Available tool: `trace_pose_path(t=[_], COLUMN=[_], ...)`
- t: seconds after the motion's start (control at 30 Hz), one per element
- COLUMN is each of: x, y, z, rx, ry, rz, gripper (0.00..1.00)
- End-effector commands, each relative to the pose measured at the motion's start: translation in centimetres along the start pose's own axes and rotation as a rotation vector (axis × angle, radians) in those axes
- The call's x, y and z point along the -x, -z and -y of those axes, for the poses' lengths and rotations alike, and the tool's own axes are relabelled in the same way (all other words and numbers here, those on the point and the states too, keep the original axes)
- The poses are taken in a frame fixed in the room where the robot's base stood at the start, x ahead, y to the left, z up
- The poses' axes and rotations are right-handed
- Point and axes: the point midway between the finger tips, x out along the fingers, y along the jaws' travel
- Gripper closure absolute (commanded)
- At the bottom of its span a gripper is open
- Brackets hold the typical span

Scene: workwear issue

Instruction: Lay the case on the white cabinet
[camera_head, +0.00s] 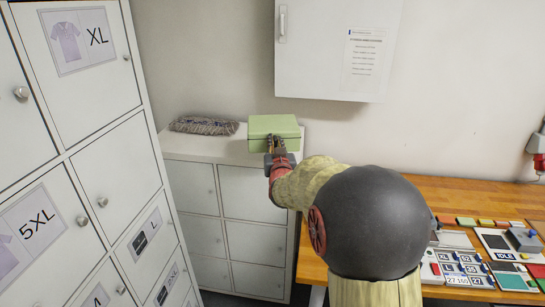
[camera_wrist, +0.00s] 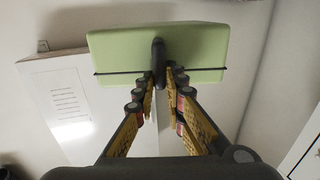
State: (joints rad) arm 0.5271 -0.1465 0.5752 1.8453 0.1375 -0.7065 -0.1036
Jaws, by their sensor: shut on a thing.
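The case (camera_head: 273,126) is a light green box with a dark handle. My gripper (camera_head: 278,150) is shut on it at its near side. In the wrist view the case (camera_wrist: 190,52) fills the top, and the fingers of my gripper (camera_wrist: 160,80) close on its dark handle. The white cabinet (camera_head: 222,151) is low, with several doors, and stands against the back wall. In the head view the case appears over the right part of the cabinet's top. I cannot tell whether it touches the top.
A grey mop head (camera_head: 204,126) lies on the cabinet top at the left. A white wall cabinet (camera_head: 325,50) hangs above. Tall white lockers (camera_head: 110,160) stand at the left. A wooden bench (camera_head: 470,195) with several small items is at the right. The cabinet's front left top is bare.

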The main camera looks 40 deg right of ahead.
Motion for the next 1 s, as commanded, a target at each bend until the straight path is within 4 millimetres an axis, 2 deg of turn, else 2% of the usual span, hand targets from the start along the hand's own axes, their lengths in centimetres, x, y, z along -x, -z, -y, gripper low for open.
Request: trace_pose_path(t=[0.03,0.27,0.3,0.5,0.83,1.0], x=[-1.1,-5.7,-6.3,-8.9,-10.6,-10.6], y=[-0.6,-2.5,-3.3,-6.5,-8.3,-10.7], z=[0.0,-0.1,-0.1,-0.1,-0.1,-0.1], rx=[0.000,0.000,0.000,0.000,0.000,0.000], ry=[0.000,0.000,0.000,0.000,0.001,0.001], rz=[0.000,-0.002,0.000,-0.003,-0.004,-0.003], gripper=[1.00,1.00,1.00,1.00,1.00,1.00])
